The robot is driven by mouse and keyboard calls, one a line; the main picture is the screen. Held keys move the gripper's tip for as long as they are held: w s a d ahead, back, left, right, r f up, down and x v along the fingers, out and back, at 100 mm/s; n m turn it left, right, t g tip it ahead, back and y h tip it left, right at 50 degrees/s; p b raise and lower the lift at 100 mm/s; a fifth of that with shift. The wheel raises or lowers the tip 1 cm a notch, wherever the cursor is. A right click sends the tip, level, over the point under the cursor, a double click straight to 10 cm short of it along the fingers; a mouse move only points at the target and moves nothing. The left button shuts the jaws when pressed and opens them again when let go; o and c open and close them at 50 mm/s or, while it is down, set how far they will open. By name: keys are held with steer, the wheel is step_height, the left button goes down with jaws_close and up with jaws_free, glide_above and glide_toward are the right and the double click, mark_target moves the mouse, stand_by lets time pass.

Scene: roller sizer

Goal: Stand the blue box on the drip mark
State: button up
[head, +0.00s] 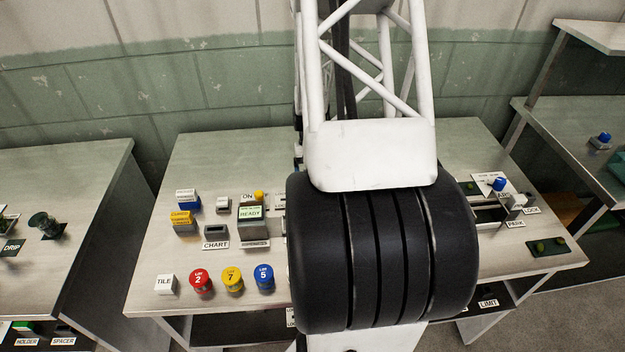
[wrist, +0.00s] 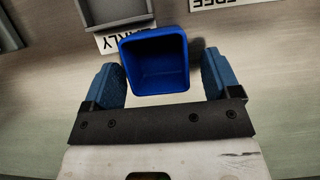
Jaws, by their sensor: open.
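The blue box (wrist: 155,48) is an open-topped, empty container in the wrist view. It lies between the two blue fingers of my gripper (wrist: 160,80), which is open, with a gap on the right side and little or none visible on the left. The head view does not show the blue box or my gripper; my own arm covers the middle of the table there. A DRIP label (head: 12,248) shows on the left table in the head view. A dark square (head: 56,230) near it has a dark green object (head: 42,222) at its left edge. I cannot tell which spot is the drip mark.
The middle table (head: 150,250) carries red (head: 200,281), yellow (head: 232,279) and blue (head: 264,278) round pieces and several labelled blocks. A gap separates it from the left table (head: 95,180). A grey tray (wrist: 115,12) stands beyond the blue box, beside an EARLY label (wrist: 110,42).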

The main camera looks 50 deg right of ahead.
steer(key=shift+c, duration=0.5)
steer(key=c, duration=1)
steer(key=shift+o, duration=0.2)
steer(key=shift+r, duration=0.2)
step_height(320, 180, up, 10)
steer(key=shift+f, duration=0.15)
